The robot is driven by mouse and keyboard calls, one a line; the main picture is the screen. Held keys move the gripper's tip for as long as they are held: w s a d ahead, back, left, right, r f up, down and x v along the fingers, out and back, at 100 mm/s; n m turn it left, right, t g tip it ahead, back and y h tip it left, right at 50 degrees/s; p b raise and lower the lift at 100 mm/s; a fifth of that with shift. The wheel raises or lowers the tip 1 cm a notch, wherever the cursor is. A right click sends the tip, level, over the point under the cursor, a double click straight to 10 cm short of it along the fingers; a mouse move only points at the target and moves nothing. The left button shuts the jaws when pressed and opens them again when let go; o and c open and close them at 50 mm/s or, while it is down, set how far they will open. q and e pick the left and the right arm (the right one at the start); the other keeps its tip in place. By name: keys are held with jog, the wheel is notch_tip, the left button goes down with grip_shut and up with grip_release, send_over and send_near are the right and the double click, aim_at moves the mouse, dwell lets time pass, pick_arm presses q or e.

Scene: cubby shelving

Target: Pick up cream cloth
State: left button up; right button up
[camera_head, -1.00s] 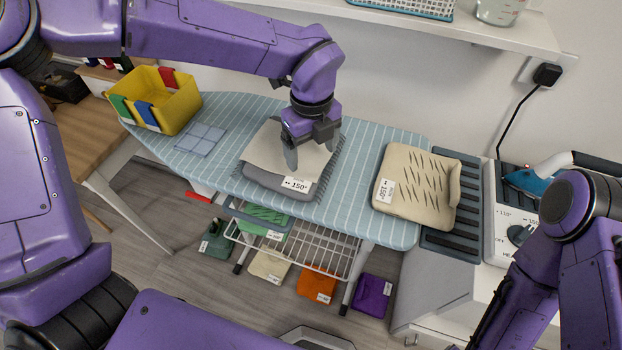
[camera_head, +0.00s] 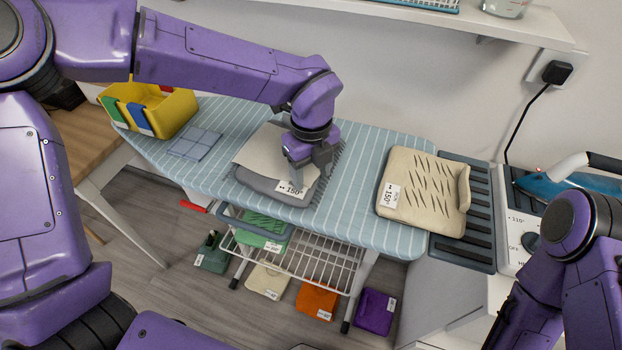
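A flat cream cloth (camera_head: 264,150) lies on top of a folded grey cloth (camera_head: 262,184) with a "150°" tag, on the blue striped ironing board (camera_head: 350,185). My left gripper (camera_head: 305,172) reaches down over the right part of this stack and hides part of the cream cloth. Its fingertips are at or near the cloth; whether they are closed on it cannot be told.
A yellow bin (camera_head: 170,112) and a small blue checked cloth (camera_head: 195,143) are at the board's left. The iron (camera_head: 575,180) stands at right. A wire rack (camera_head: 315,262) and several folded cloths are below. A shelf (camera_head: 480,20) hangs above.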

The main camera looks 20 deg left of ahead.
pick_arm(q)
jog(key=shift+s+f, duration=0.1)
grip_shut()
notch_tip(320, 180, up, 12)
jog(key=p, duration=0.9)
notch_tip(320, 180, up, 18)
jog(key=p, duration=1)
jog(key=shift+p, duration=0.4)
